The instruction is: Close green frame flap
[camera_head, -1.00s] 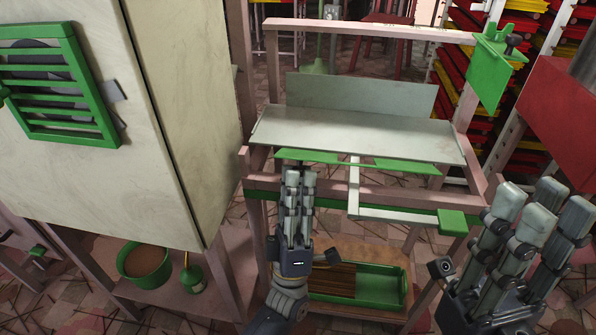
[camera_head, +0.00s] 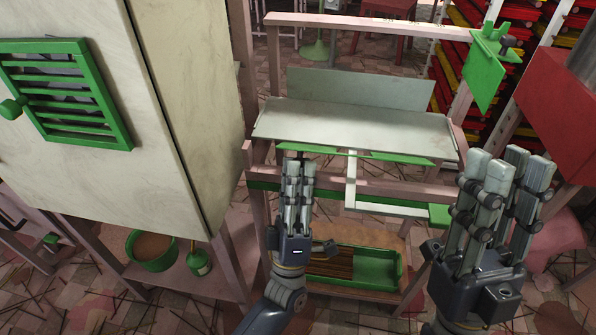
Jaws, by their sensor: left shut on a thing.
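A pale grey flap plate (camera_head: 350,128) lies nearly flat on a wooden frame (camera_head: 400,187), with a second plate (camera_head: 360,90) standing upright behind it. A green strip (camera_head: 400,159) runs under the plate's front edge; I take it as part of the green flap. My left gripper (camera_head: 298,165) reaches up to the strip's left part, its fingers together and shut on it, the contact partly hidden by the fingers. A white bracket (camera_head: 349,180) hangs below the strip. My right gripper (camera_head: 507,165) is raised at the right, fingers spread, with nothing seen in it.
A large cream cabinet (camera_head: 165,110) with a green louvred vent (camera_head: 65,90) stands close at the left. A green tray (camera_head: 379,269) sits low under the frame. A red box (camera_head: 560,125) and a green bracket (camera_head: 484,75) are at the right.

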